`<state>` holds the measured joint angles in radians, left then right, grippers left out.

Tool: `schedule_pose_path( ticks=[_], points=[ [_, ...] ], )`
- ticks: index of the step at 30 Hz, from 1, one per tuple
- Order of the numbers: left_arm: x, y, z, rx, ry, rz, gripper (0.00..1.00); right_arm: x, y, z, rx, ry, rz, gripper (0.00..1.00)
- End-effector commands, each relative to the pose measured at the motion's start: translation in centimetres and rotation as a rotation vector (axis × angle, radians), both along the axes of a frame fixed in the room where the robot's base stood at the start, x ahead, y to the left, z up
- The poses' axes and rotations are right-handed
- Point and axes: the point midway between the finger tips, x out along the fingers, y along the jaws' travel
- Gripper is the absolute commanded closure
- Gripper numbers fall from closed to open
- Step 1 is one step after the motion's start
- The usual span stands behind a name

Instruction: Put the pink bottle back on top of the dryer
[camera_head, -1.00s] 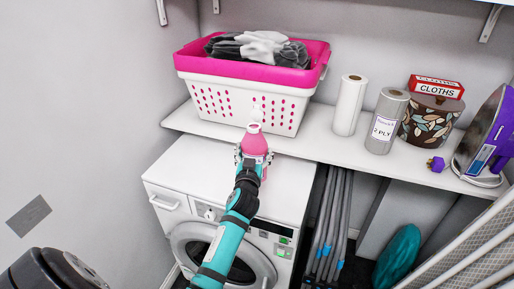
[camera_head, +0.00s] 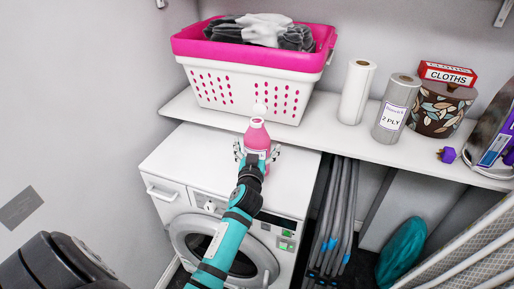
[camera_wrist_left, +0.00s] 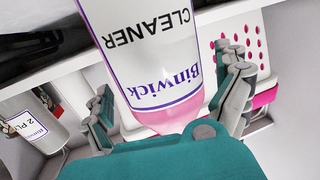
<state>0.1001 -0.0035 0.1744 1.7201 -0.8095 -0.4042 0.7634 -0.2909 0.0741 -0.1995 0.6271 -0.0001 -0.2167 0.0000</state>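The pink bottle (camera_head: 257,136), with a pale cap, stands upright over the white top of the dryer (camera_head: 195,160). Its base is hidden behind my gripper, so contact with the top is hard to see. My left gripper (camera_head: 257,152) is around the bottle from the front, with its fingers spread on either side. In the left wrist view the bottle (camera_wrist_left: 150,50) shows its white label upside down between the fingers (camera_wrist_left: 168,100). A gap shows between the bottle and the right-hand finger. My right gripper is not in view.
A shelf (camera_head: 320,132) runs behind the dryer. It holds a pink and white laundry basket (camera_head: 250,90), paper rolls (camera_head: 357,92), a patterned pot (camera_head: 437,110) and an iron (camera_head: 495,140). Grey poles (camera_head: 335,215) stand right of the dryer. The dryer top left of the bottle is clear.

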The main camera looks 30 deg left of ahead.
Motion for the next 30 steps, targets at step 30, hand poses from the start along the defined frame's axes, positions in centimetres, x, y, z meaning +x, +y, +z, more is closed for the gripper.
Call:
schedule_pose_path(
  ticks=[30],
  points=[
    [-10.6, -5.3, 0.5, 0.0, -0.001, 0.0, 0.0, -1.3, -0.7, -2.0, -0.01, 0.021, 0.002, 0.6]
  ],
)
